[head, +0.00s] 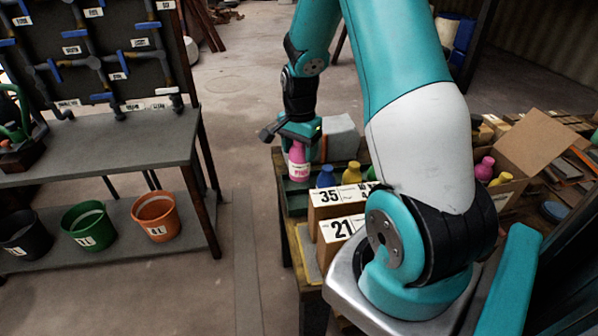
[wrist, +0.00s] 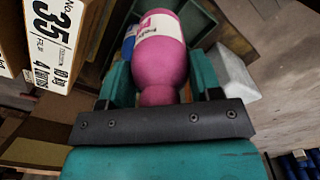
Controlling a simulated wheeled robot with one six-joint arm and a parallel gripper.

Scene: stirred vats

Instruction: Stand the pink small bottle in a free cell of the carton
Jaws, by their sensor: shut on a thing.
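The pink small bottle (head: 298,163), with a white label, is upright in my gripper (head: 297,141) in the head view. In the wrist view my gripper (wrist: 160,92) is shut on the narrow neck of this bottle (wrist: 160,57). It is over or in the dark green tray (head: 290,190) at the table's left end; whether its base touches the tray I cannot tell. An open cardboard carton (head: 508,196) stands at the right, partly behind my arm. A pink bottle and yellow bottles show in it; its cells are mostly hidden.
A blue bottle (head: 327,176) and a yellow bottle (head: 352,172) stand just right of the held bottle. Boxes marked 35 (head: 327,198) and 21 (head: 338,229) stand in front. A grey block (head: 340,137) is behind. A bench (head: 120,140) with buckets stands left, across open floor.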

